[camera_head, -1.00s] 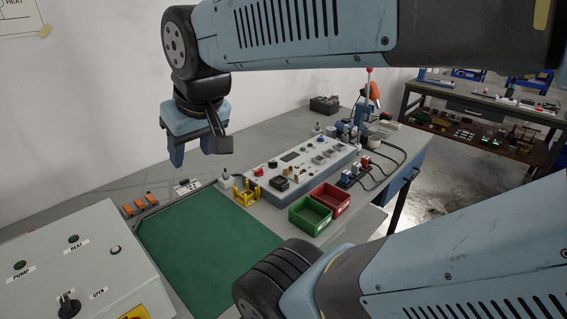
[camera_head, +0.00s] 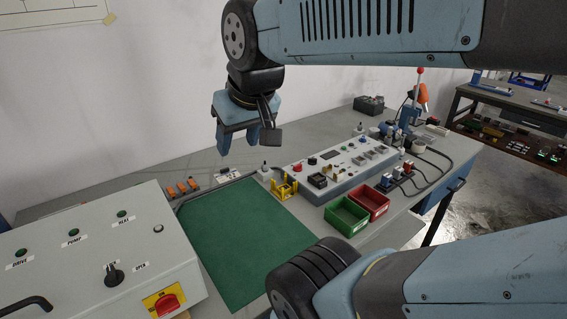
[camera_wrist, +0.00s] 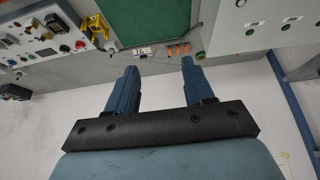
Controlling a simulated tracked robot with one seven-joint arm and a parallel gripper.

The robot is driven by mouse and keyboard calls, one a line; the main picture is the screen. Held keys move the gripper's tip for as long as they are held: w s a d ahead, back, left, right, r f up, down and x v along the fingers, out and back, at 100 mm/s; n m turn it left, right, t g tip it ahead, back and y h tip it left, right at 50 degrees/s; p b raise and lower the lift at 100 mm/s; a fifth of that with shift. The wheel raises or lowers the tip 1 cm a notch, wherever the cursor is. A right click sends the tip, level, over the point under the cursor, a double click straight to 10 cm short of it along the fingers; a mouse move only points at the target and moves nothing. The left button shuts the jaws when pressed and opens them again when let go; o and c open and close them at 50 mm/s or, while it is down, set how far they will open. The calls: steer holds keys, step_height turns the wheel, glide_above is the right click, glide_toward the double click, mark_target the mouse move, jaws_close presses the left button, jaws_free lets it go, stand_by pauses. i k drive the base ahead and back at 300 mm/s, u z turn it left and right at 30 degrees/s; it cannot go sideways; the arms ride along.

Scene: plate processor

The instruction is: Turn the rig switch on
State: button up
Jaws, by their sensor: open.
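My gripper (camera_head: 238,146) hangs fingers down, open and empty, above the back of the bench near the wall. In the wrist view its two fingers (camera_wrist: 159,68) stand apart with nothing between them. A grey control box (camera_head: 60,250) at lower left carries a black rotary switch (camera_head: 114,274), with a label reading OPEN, and a red knob (camera_head: 166,304) on a yellow plate. A grey console (camera_head: 345,168) with knobs and small switches lies on the bench. No label reading "rig" is legible, so I cannot tell which is the rig switch. My gripper touches none of these.
A green mat (camera_head: 245,240) covers the bench middle. Around it are a yellow stand (camera_head: 284,186), orange pieces (camera_head: 182,187), a small white labelled part (camera_head: 229,175), a green bin (camera_head: 346,216) and a red bin (camera_head: 371,201). Cables lie at the bench's right end.

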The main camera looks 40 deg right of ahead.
mark_target(296, 168)
steer(key=u, duration=0.05)
steer(key=k, duration=0.5)
steer(key=u, duration=1)
steer(key=k, duration=0.7)
steer(key=z, duration=1.5)
steer(key=i, duration=0.95)
